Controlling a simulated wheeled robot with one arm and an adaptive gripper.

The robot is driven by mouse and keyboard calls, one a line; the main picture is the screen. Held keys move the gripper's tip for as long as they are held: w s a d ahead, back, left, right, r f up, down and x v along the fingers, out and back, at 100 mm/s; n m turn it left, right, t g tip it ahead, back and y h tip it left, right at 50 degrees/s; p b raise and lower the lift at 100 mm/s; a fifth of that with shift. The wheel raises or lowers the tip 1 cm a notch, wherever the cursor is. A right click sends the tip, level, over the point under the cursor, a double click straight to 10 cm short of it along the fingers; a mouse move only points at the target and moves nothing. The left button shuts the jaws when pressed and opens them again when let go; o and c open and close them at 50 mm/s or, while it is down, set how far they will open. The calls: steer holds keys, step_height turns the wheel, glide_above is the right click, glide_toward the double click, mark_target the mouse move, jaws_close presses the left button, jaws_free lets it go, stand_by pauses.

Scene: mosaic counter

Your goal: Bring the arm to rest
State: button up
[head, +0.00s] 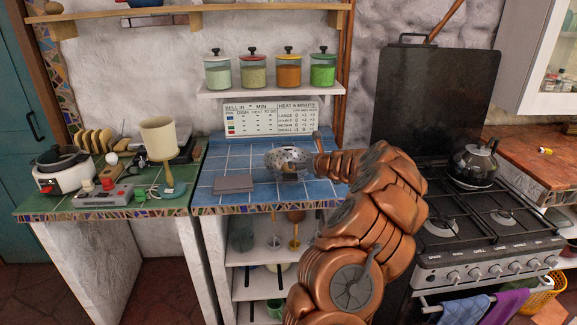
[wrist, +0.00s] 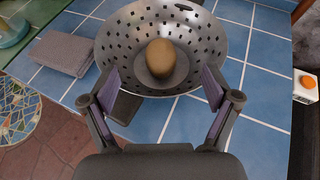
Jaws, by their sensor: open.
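My gripper (wrist: 165,100) is open, with its two fingers apart near the close rim of a metal colander (wrist: 205,75). A brown, egg-shaped thing (wrist: 167,62) sits in the colander's bottom, and the fingers do not touch it. In the head view, the colander (head: 290,157) stands on the blue tiled counter (head: 230,157). My copper-coloured arm reaches over the counter from the lower right, and my gripper (head: 296,170) is small and partly hidden at the colander.
A folded grey cloth (head: 234,184) lies left of the colander. Several jars (head: 253,72) stand on a shelf above. A black gas stove (head: 470,215) with a kettle (head: 474,163) is on the right. A lamp (head: 160,140) and a white cooker (head: 62,170) stand on the green counter.

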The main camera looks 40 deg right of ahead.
steer(key=shift+v, duration=1.5)
steer(key=shift+a, duration=0.1)
